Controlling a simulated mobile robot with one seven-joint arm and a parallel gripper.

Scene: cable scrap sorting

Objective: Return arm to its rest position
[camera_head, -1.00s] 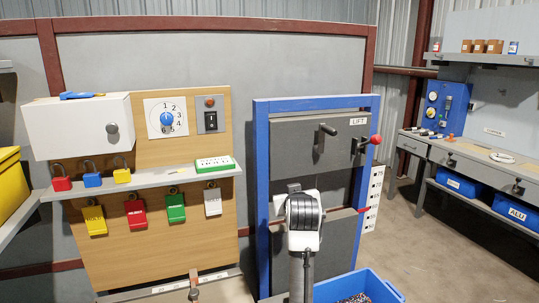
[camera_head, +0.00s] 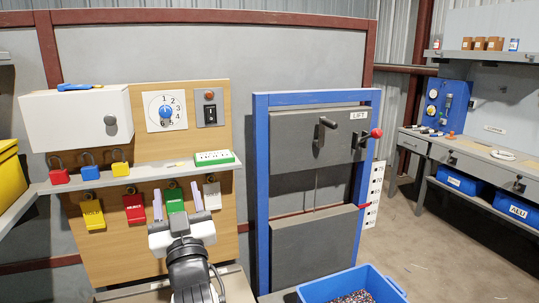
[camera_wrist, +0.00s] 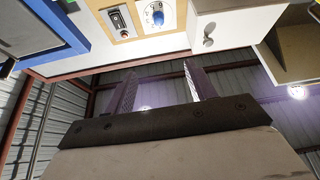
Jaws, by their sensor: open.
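My gripper (camera_head: 177,203) is in the lower middle-left of the head view, raised in front of the wooden panel (camera_head: 195,150). Its two pale fingers point up and stand apart, with nothing between them. Behind the fingers hang the green tag (camera_head: 175,198) and the red tag (camera_head: 134,208), partly near or behind the gripper. In the wrist view the fingers (camera_wrist: 159,90) are apart and empty, with the wall and ceiling beyond them. The arm's rest position is not marked in any view.
A shelf (camera_head: 150,173) with red, blue and yellow padlocks crosses the panel under a white box (camera_head: 78,122). A blue-framed lift gate (camera_head: 262,190) stands right of my gripper. A blue bin (camera_head: 318,291) of scrap sits below it. Open floor (camera_head: 430,250) lies at the right.

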